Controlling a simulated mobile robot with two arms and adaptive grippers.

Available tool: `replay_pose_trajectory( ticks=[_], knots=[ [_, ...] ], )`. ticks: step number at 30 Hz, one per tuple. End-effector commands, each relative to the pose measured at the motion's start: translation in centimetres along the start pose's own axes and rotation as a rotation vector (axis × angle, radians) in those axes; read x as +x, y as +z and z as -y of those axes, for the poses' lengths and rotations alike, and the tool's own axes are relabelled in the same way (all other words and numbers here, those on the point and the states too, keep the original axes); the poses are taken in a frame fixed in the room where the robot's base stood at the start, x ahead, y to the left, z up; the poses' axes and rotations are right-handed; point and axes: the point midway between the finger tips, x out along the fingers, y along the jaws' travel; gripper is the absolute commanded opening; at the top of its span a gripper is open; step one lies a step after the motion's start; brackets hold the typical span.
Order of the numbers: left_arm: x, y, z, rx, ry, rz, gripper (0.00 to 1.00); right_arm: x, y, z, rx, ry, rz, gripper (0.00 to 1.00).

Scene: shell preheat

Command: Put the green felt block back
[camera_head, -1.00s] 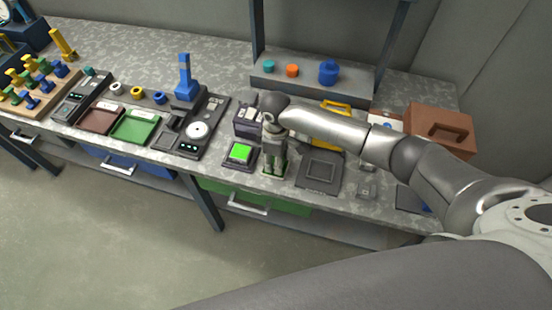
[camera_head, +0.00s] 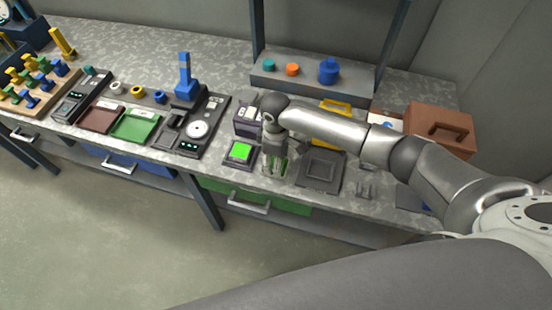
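My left gripper is not in view.
A green tray (camera_head: 136,126) and a dark red tray (camera_head: 101,118) lie to the left, near a dark device with a white dial (camera_head: 197,130). A raised shelf (camera_head: 310,84) stands behind. A brown case (camera_head: 440,130) is at the right. A small grey fixture (camera_head: 366,191) sits near the front edge.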

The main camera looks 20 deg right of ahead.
Motion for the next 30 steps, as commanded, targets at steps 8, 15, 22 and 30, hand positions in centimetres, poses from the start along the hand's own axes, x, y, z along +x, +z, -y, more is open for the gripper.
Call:
replay_pose_trajectory(
  ticks=[8,15,22,30],
  knots=[
    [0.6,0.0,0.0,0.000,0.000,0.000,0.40,-4.8,-0.1,-0.1,-0.002,0.004,-0.005,0.62],
    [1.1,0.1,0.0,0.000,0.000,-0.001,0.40,-9.6,-0.1,-0.1,-0.001,0.003,-0.003,0.62],
    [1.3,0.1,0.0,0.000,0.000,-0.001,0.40,-11.8,0.0,0.0,0.000,0.000,-0.001,0.62],
    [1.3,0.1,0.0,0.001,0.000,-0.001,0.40,-12.1,0.0,0.0,0.000,0.000,-0.001,0.62]
  ],
)
